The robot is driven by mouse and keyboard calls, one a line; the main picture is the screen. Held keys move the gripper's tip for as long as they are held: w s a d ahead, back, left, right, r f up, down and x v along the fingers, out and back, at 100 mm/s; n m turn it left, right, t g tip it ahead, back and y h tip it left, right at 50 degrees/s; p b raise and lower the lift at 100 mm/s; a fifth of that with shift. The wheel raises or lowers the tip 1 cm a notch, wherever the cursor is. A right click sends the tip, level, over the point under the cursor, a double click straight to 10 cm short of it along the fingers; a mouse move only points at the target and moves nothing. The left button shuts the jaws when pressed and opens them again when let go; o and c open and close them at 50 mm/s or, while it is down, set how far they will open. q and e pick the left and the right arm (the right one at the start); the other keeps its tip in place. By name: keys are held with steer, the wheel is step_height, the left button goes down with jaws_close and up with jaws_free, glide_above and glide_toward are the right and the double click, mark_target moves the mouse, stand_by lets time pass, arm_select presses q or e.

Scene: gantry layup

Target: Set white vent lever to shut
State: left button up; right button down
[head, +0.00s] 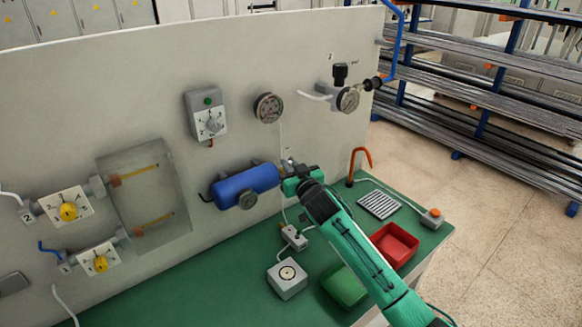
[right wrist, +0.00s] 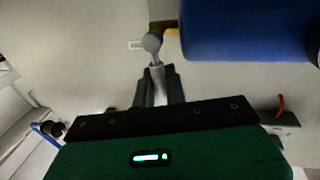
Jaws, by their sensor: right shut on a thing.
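The blue tank (head: 245,187) is mounted on the upright panel, and its end also shows in the right wrist view (right wrist: 245,35). The pale vent lever (right wrist: 156,60) comes down from a rounded grey fitting (right wrist: 152,41) beside that end. My right gripper (head: 286,169) is at the tank's right end in the head view. In the right wrist view, its dark fingers (right wrist: 157,78) are shut on the lever from both sides. The lever's lower end is hidden between the fingers. In the head view the gripper mostly covers the lever. My left gripper is not in view.
The green bench (head: 240,290) below holds a red bin (head: 394,246), a green bin (head: 345,287) and a grey box with a round dial (head: 287,279). An orange hooked pipe (head: 361,160) stands right of my gripper. Gauges and yellow-knobbed valves line the panel (head: 130,60).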

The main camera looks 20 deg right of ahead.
steer(key=c, duration=1.5)
jaws_free()
steer(key=shift+c, duration=0.2)
steer(key=shift+s, duration=0.1)
steer(key=s+d+b, duration=0.1)
steer(key=s+b, duration=0.2)
steer(key=s, duration=1)
steer(key=shift+s+d+f+b, duration=0.2)
steer(key=shift+s+d+b, duration=0.05)
steer(key=shift+d+b, duration=0.1)
